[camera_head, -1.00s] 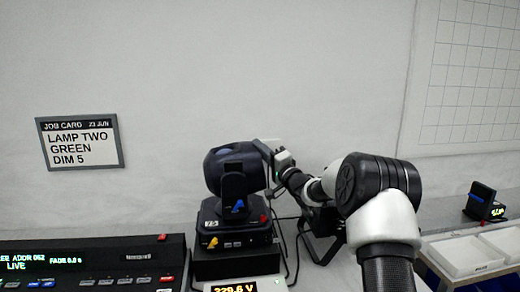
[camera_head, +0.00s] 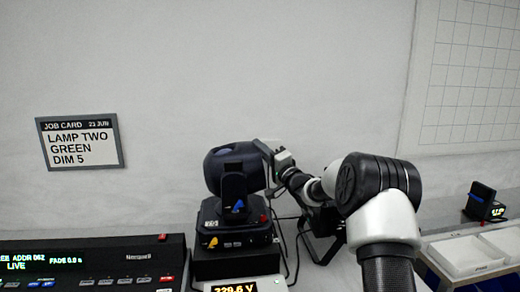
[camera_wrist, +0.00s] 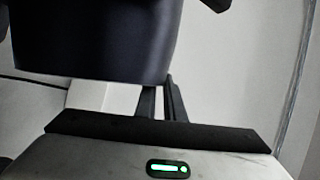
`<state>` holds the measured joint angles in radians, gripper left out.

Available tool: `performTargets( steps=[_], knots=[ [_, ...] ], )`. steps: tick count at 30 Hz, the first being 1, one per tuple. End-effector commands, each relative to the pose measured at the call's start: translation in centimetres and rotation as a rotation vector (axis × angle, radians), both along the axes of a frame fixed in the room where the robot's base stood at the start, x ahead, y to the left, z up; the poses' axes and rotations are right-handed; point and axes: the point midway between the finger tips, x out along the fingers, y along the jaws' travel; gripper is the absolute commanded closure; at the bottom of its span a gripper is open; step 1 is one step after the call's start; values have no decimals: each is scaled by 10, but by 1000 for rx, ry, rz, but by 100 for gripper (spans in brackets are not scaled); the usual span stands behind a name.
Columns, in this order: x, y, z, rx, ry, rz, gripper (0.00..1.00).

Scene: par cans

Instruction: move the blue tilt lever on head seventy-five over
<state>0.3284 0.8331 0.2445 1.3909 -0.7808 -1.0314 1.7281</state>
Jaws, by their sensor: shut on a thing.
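Head seventy-five (camera_head: 235,168) is a dark moving lamp on a black base marked 75, standing on a black box. The blue tilt lever (camera_head: 239,206) shows low on the front of its yoke. A yellow lever (camera_head: 212,242) is on the base below. My gripper (camera_head: 268,152) is at the right upper side of the lamp body, apart from the blue lever. In the wrist view, my fingers (camera_wrist: 160,101) are close together under the dark lamp body (camera_wrist: 95,40). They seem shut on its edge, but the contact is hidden.
A control console (camera_head: 90,260) stands at the front left, and a voltage readout (camera_head: 236,288) is below the lamp. Cables hang right of the base. White trays (camera_head: 468,256) and a small dark device (camera_head: 482,200) lie at the right. A job card (camera_head: 80,142) hangs on the wall.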

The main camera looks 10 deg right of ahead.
Motion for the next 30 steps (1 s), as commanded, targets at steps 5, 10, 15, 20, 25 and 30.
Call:
performTargets(
  steps=[5,10,15,20,25,30],
  knots=[
    [0,0,2,-2,-5,0,100],
    [0,0,2,-2,-5,0,100],
    [0,-3,-5,22,-4,-1,100],
    [0,-15,-20,152,-4,-3,100],
    [0,-16,-19,184,-4,0,100],
    [0,-16,-20,183,-2,-1,91]
  ],
)
